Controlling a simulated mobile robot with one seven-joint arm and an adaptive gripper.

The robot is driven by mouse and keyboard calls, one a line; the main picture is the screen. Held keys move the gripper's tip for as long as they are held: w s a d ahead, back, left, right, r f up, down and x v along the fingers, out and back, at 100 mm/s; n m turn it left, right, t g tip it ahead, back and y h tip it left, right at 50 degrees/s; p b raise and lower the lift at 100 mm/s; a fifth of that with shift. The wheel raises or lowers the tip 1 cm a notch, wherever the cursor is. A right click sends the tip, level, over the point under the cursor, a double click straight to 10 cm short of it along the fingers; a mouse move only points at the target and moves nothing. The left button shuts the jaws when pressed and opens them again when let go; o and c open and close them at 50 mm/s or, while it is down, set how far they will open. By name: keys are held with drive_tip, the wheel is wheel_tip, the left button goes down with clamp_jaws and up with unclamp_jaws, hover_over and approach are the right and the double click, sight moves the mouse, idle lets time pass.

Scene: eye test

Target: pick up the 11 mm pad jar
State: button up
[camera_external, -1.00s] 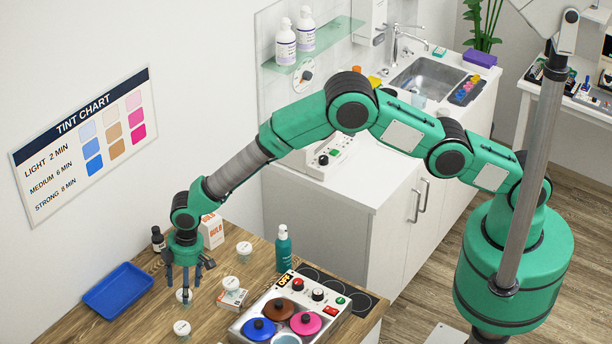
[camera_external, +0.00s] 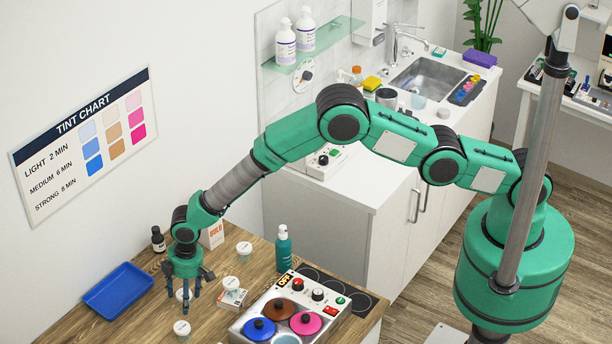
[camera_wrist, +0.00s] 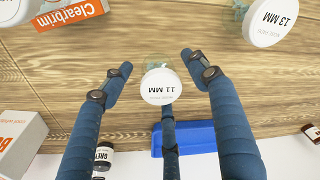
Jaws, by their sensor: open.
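The 11 mm pad jar (camera_wrist: 161,86) has a white lid marked "11 MM", upside down in the wrist view. It stands upright on the wooden counter, and its lid partly shows between my fingers in the external view (camera_external: 180,295). My gripper (camera_external: 185,302) points down over it. In the wrist view my gripper (camera_wrist: 157,76) is open, with blue fingers to the left, right and below the jar. Gaps show beside the jar at the left and right fingers. Whether the lower finger touches it I cannot tell.
A 13 MM jar (camera_wrist: 268,22) stands to the upper right in the wrist view. A blue tray (camera_external: 118,290), a dark bottle (camera_external: 158,240) and a warmer with coloured lids (camera_external: 290,316) surround the spot.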

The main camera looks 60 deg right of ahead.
drive_tip(key=shift+f, duration=0.15)
idle(0.5)
drive_tip(key=c, duration=1.2)
